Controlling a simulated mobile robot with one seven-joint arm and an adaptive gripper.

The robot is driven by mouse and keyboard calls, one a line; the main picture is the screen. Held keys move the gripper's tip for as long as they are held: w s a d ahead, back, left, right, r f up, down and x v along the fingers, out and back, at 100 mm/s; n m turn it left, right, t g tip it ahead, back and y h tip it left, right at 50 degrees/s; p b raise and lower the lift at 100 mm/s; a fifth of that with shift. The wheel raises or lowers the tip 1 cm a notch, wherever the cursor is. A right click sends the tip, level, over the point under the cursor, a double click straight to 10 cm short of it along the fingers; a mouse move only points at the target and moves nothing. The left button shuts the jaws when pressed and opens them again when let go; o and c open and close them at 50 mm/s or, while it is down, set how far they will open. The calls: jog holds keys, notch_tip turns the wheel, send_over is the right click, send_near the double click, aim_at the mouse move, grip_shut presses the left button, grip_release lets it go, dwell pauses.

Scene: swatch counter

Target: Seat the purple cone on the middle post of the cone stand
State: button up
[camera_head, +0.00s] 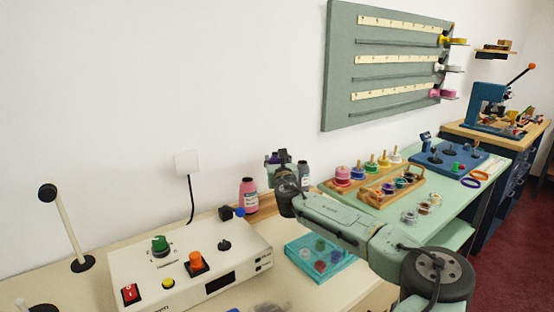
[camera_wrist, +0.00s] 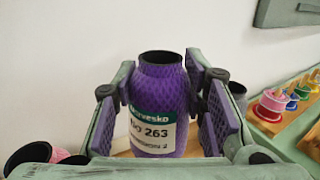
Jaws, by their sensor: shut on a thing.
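The purple cone (camera_wrist: 160,95) is upright between the fingers of my gripper (camera_wrist: 163,118) in the wrist view. It has a dark rim at its top and a white and green label. My gripper (camera_head: 283,172) is shut on it, above the wooden cone stand (camera_head: 266,205). A pink cone (camera_head: 249,194) stands at the stand's left end and a dark grey cone (camera_head: 304,172) shows at the right. The purple cone is between these two. The middle post is hidden, and I cannot tell whether the cone is around it or above it.
A white control box (camera_head: 190,265) stands left of the stand. A teal tray (camera_head: 318,270) with small coloured pieces lies in front. Wooden racks with coloured spools (camera_head: 343,177) are to the right. A grey-green board (camera_head: 390,65) hangs on the wall.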

jog(key=shift+f+b, duration=1.4)
jog(key=shift+f, duration=1.25)
jog(key=o, duration=1.3)
jog(key=shift+f, duration=0.1)
jog(key=s, duration=0.4)
jog(key=s+d, duration=0.1)
jog(key=s, duration=0.7)
jog(key=shift+d, duration=0.3)
jog(key=shift+d, duration=0.1)
